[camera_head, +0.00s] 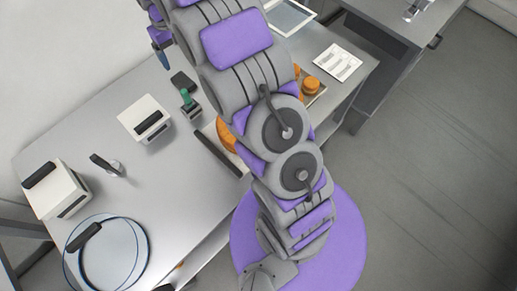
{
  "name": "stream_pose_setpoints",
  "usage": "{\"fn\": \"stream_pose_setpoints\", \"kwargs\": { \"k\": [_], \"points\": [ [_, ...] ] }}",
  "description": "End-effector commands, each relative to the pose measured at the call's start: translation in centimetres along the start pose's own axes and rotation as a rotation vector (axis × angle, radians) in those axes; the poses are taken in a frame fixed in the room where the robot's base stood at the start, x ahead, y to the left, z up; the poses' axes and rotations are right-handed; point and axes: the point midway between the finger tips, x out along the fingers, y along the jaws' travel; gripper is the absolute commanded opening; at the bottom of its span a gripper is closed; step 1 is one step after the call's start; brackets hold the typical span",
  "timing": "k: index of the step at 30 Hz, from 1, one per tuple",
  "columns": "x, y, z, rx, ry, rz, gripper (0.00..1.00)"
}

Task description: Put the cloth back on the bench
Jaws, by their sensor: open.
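The grey bench (150,190) fills the left and middle of the view. I cannot make out a cloth anywhere, on the bench or on the floor. My arm crosses the view from bottom to top and hides part of the bench. My gripper (160,38) shows only in part at the top left, beside my arm and over the far side of the bench. Its fingers are small in view and look open, with nothing seen between them.
A green-handled tool (188,101), orange rounds (310,84) and a white slotted tray (337,62) stand near my arm. Bare floor (440,180) lies right.

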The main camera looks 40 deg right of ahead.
Motion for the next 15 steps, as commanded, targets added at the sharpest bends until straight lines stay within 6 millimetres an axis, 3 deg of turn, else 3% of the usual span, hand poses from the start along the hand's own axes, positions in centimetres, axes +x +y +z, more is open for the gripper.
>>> {"fn": "stream_pose_setpoints", "kwargs": {
  "k": [6,15],
  "points": [
    [-3.4,-0.8,5.8,0.026,-0.017,-0.001,0.88],
    [-6.2,-2.1,14.3,0.06,-0.045,-0.005,0.88]
  ]
}}
